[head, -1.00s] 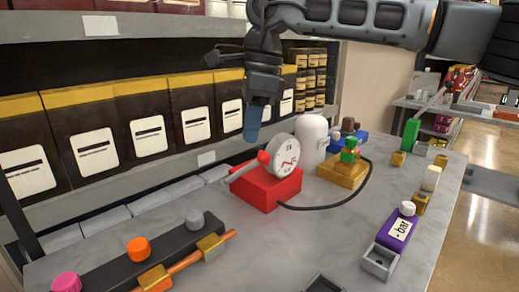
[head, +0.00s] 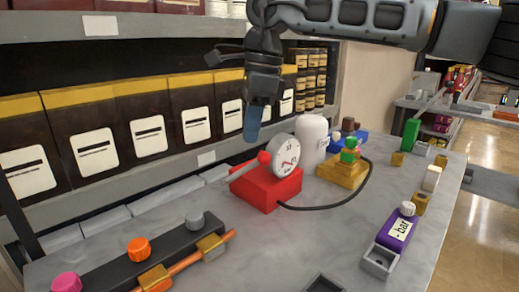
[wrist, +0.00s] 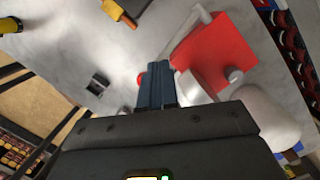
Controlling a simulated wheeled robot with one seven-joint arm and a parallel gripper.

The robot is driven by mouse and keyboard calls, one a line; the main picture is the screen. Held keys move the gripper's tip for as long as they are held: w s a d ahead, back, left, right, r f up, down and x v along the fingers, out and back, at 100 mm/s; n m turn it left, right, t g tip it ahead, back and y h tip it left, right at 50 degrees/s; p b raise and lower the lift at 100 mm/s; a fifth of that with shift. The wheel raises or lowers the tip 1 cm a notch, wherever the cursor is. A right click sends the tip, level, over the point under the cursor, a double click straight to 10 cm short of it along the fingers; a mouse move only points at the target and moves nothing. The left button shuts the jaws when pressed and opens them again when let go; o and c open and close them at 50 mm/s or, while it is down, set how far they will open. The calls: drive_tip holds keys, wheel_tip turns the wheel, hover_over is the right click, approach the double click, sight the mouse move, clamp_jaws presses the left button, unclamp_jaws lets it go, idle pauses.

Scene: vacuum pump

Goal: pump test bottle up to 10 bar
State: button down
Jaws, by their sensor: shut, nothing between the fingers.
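The pump is a red box (head: 265,188) with a round white gauge (head: 287,157) on top. Its red needle shows, but the digits are too small to read surely. A grey lever with a red ball knob (head: 264,158) lies low along the pump's left side. A white bottle (head: 311,138) stands upright behind the gauge. A black hose (head: 325,207) runs from the pump to a yellow base (head: 343,172) with a green valve. My gripper (head: 251,137) is shut and empty, its blue fingers pointing down above the knob. In the wrist view the fingers (wrist: 156,78) partly cover the red knob (wrist: 141,78).
A black rail (head: 150,255) with pink, orange and grey knobs lies front left. A purple block labelled "bar" (head: 398,230) and a grey open-topped holder (head: 380,261) are at the right. A shelf of dark boxes (head: 95,147) borders the back. The table's front middle is mostly clear.

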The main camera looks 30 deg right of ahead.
drive_tip(key=shift+f, duration=0.1)
drive_tip(key=shift+s+d+f, duration=0.1)
drive_tip(key=shift+s+f, duration=0.1)
drive_tip(key=shift+s, duration=0.1)
